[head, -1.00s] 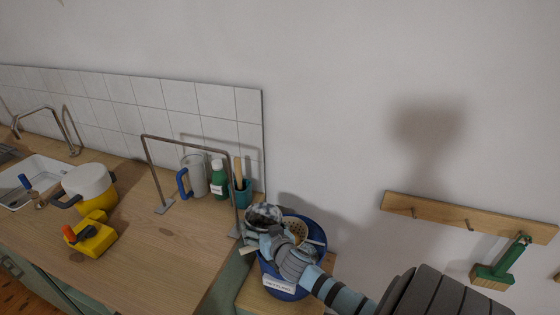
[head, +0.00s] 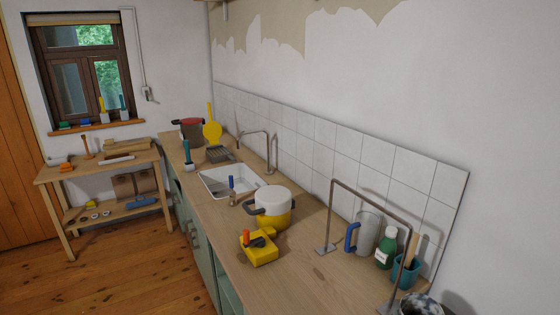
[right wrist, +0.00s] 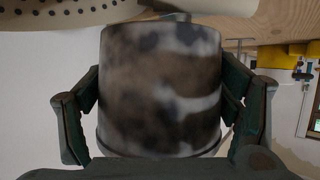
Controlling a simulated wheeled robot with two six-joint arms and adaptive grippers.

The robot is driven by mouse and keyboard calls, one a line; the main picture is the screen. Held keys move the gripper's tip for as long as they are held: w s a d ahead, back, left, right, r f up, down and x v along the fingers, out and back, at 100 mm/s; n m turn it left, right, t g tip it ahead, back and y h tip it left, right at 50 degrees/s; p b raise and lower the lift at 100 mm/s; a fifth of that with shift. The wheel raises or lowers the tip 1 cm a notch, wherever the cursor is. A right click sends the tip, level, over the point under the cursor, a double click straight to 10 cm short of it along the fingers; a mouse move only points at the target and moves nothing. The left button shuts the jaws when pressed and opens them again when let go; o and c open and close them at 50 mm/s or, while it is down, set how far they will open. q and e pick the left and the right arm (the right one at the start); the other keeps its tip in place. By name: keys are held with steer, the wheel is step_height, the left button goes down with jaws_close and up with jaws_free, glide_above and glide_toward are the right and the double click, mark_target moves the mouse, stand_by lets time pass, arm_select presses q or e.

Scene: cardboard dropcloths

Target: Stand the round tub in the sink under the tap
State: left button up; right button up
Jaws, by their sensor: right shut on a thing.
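The round tub (right wrist: 160,90) is mottled grey, brown and white and fills the middle of the right wrist view. My right gripper (right wrist: 165,112) is shut on it, one finger on each side. In the head view only the tub's top (head: 421,305) shows at the bottom edge, by the counter's near end. The white sink (head: 217,181) is set into the counter farther back, well away from the tub. The bent metal tap (head: 269,146) stands at its wall side. My left gripper is not in view.
A metal frame (head: 332,214), a grey mug (head: 368,233), a green bottle (head: 387,248) and a teal pot (head: 407,273) stand near the tub. A white-and-yellow pot (head: 271,208) and a yellow tool (head: 259,250) lie between there and the sink. A blue-handled tool (head: 232,184) stands at the sink's near edge.

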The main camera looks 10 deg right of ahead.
steer(key=a+r+n+y, duration=0.8)
steer(key=a+r+y, duration=0.1)
steer(key=a+r, duration=0.35)
arm_select(q)
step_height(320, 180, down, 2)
steer(key=b, duration=0.2)
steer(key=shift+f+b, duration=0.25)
steer(key=shift+b, duration=0.05)
arm_select(e)
steer(key=s+a+r+n+g+y, duration=0.2)
steer(key=s+a+n+y, duration=0.1)
steer(key=s+a, duration=0.2)
steer(key=s+a+r+n+g+y, duration=0.3)
steer(key=s+a, duration=0.2)
steer(key=s, duration=0.3)
steer(key=shift+r+n, duration=0.25)
steer(key=shift+n, duration=0.05)
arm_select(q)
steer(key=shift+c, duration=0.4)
arm_select(e)
steer(key=shift+a, duration=0.1)
